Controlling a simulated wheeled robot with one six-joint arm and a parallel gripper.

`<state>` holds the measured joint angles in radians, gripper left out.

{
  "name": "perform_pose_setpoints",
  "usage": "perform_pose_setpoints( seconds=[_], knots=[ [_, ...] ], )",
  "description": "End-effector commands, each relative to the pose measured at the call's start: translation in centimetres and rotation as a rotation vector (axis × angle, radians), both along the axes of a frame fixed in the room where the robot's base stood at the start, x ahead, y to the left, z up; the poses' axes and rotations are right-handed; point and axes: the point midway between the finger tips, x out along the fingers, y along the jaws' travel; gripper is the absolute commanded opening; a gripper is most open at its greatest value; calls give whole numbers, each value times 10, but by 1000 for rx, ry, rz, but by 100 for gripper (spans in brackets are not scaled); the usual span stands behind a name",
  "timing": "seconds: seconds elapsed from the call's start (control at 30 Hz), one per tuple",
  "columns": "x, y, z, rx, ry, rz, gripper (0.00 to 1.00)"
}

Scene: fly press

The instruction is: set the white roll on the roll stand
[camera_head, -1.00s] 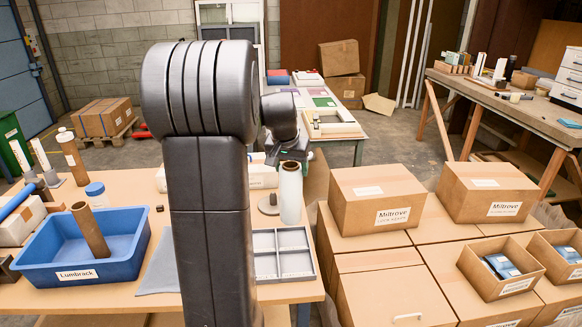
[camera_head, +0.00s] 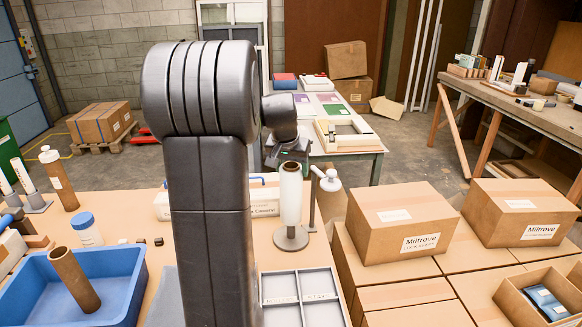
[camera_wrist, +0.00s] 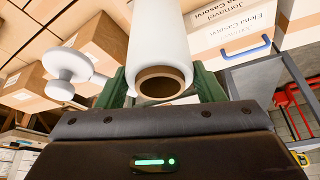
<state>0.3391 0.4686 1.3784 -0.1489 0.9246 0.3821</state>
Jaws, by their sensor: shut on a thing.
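The white roll (camera_head: 291,196) is upright in the head view, with a brown core showing at its top. My gripper (camera_head: 287,153) is shut on the roll near its upper end. In the wrist view the white roll (camera_wrist: 160,45) sits between the green fingers of my gripper (camera_wrist: 160,88), its brown core end facing the camera. The roll stand (camera_head: 291,238), a grey round base with a short narrow part above it, is directly below the roll in the head view. Whether the roll is around its spindle or just above it I cannot tell.
A grey divided tray (camera_head: 302,296) lies in front of the stand. A blue bin (camera_head: 118,290) is at left; cartons (camera_head: 402,232) stand at right.

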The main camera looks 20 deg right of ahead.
Motion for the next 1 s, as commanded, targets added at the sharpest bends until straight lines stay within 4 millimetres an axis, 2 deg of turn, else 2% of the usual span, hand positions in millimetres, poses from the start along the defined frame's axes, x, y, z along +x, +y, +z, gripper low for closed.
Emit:
perform_pose_setpoints(
  seconds=[0.5, 1.0],
  knots=[
    [0, 0, -48, -1, -2, 0, 0],
    [0, 0, -50, -1, -2, 0, 0]
  ],
)
